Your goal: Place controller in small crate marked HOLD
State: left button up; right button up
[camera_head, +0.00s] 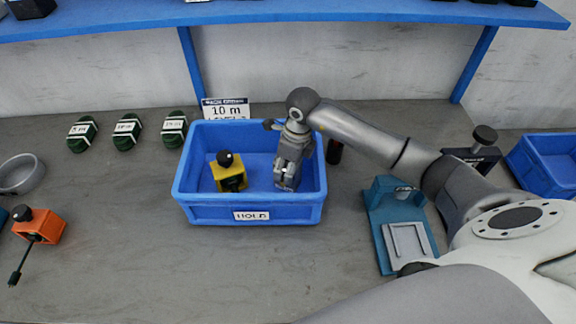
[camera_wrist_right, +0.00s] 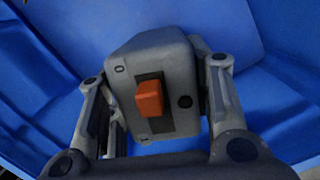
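The blue small crate (camera_head: 210,215) with a HOLD label stands in the middle of the table in the head view. My right gripper (camera_head: 288,172) reaches down inside its right half. In the right wrist view, the grey controller (camera_wrist_right: 178,95) with an orange rocker sits between the fingers, one on each side. The gripper appears shut on it. Blue crate walls (camera_wrist_right: 280,85) surround it in that view. Whether the controller's underside touches the crate floor is hidden. My left gripper is not in view.
A yellow block with a black knob (camera_head: 229,173) lies in the crate's left half. A 10 m sign (camera_head: 226,108) stands behind it. Several green bundles (camera_head: 126,132) and an orange block (camera_head: 40,226) lie left. A teal fixture (camera_head: 382,215) and another blue crate (camera_head: 545,165) stand right.

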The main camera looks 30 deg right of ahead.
jog(key=o, duration=0.4)
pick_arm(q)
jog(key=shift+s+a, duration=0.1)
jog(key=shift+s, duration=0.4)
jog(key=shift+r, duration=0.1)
pick_arm(e)
jog(key=shift+r, duration=0.1)
jog(key=shift+r, duration=0.2)
jog(key=r, duration=0.3)
jog(key=r+b, duration=0.1)
jog(key=r, duration=0.3)
jog(key=s+d+r+b, duration=0.1)
jog(key=r, duration=0.2)
jog(key=shift+s+r, duration=0.1)
jog(key=shift+r, duration=0.2)
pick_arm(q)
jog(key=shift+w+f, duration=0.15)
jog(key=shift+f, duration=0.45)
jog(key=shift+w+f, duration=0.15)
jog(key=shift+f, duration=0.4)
pick_arm(e)
jog(key=shift+s+d+r, duration=0.1)
jog(key=shift+r, duration=0.4)
